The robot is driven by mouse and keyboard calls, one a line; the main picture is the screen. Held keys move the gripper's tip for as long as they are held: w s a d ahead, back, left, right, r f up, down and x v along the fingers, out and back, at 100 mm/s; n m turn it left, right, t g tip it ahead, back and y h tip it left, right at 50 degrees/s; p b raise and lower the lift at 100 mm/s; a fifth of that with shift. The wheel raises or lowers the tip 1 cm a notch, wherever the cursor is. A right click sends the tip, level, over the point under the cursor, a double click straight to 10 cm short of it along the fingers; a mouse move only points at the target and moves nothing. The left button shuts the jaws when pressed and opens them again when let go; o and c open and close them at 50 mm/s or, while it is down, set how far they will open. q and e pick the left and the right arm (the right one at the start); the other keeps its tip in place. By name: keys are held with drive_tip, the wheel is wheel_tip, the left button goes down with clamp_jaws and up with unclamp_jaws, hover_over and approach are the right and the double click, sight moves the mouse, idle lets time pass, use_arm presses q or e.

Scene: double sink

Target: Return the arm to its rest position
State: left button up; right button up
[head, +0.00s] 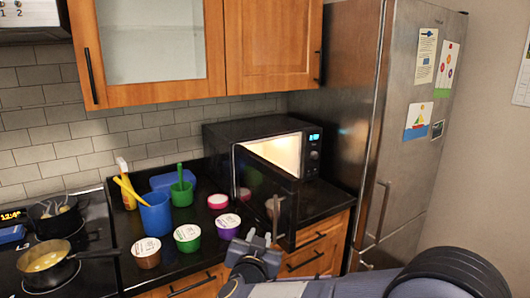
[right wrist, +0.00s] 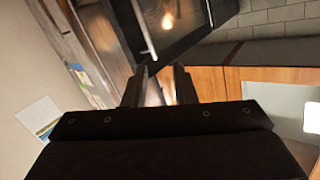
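My right gripper (head: 260,238) is in the lower middle of the head view, just in front of the open microwave door (head: 268,195), near the counter's front edge. In the right wrist view its two fingers (right wrist: 160,70) stand apart with nothing between them. The dark door and its light handle (right wrist: 143,28) lie beyond the fingertips; I cannot tell the exact gap. My right arm (head: 330,288) reaches in from the lower right. My left arm and gripper are not in view.
The black microwave (head: 255,132) is lit inside, its door swung out over the counter. Several lidded tubs, a blue cup (head: 156,218) and a green cup (head: 181,192) stand left of the door. A pan (head: 45,262) sits on the stove. A steel fridge (head: 345,110) stands right.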

drive_tip(key=s+d+r+n+g+y, duration=0.1)
drive_tip(key=s+d+r+y, duration=0.1)
drive_tip(key=s+d+y, duration=0.3)
drive_tip(key=s+d+r+n+g+y, duration=0.1)
drive_tip(key=s+d+r+g+y, duration=0.15)
drive_tip(key=d, duration=0.45)
drive_tip(key=s+d+f+g, duration=0.2)
drive_tip(key=s+d+f, duration=0.1)
drive_tip(key=s, duration=0.5)
drive_tip(key=s+d+f+g+h, duration=0.1)
drive_tip(key=s+d+f+g, duration=0.2)
drive_tip(key=s, duration=0.6)
drive_tip(key=s+d+f+g, duration=0.2)
drive_tip(key=s+d+f, duration=0.2)
drive_tip(key=s+f, duration=0.3)
drive_tip(key=shift+s+h, duration=0.35)
drive_tip(key=shift+s, duration=0.5)
